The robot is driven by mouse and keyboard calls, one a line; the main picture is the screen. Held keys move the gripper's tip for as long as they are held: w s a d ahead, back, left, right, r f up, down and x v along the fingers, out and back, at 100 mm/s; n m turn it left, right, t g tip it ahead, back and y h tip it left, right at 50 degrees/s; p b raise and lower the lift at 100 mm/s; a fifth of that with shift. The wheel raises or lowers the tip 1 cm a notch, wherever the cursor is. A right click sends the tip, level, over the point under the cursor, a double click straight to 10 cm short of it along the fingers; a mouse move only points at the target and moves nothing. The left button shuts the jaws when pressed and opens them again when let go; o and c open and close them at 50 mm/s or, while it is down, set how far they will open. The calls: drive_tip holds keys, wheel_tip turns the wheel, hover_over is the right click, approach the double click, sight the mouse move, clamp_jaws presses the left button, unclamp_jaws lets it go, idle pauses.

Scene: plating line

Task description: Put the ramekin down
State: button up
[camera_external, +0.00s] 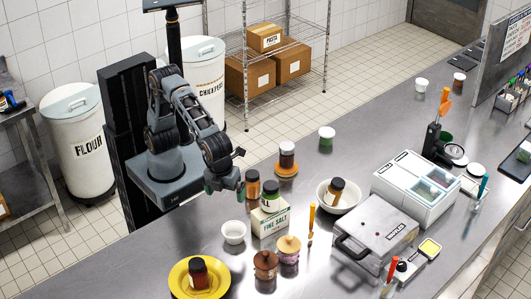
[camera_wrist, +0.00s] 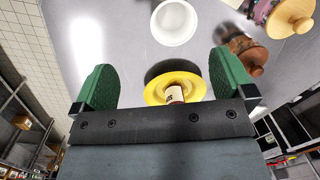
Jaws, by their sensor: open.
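A white ramekin (camera_external: 233,232) stands upright on the steel counter, left of the fine salt box (camera_external: 268,220). In the wrist view the ramekin (camera_wrist: 174,22) is at the top, beyond the fingertips and clear of both fingers. My gripper (camera_external: 225,190) is above the counter behind the ramekin in the external view. In the wrist view my gripper (camera_wrist: 163,75) has its green fingers wide apart, with nothing held between them.
A yellow plate (camera_external: 176,284) with a dark jar (camera_external: 198,273) is at the front left. Pinkish and brown lidded pots (camera_external: 266,264) stand right of the ramekin. Jars crowd around the salt box. Bare counter lies left of the ramekin.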

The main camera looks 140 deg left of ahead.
drive_tip(key=s+a+f+n+t, duration=0.1)
drive_tip(key=s+a+n+t, duration=0.1)
drive_tip(key=s+n, duration=0.4)
drive_tip(key=s+a+f+n+t+h, duration=0.1)
drive_tip(key=s+n, duration=0.5)
drive_tip(key=s, duration=0.9)
drive_tip(key=shift+a+f+n+t, duration=0.25)
drive_tip(key=shift+a+n+t, duration=0.15)
drive_tip(key=shift+a, duration=0.35)
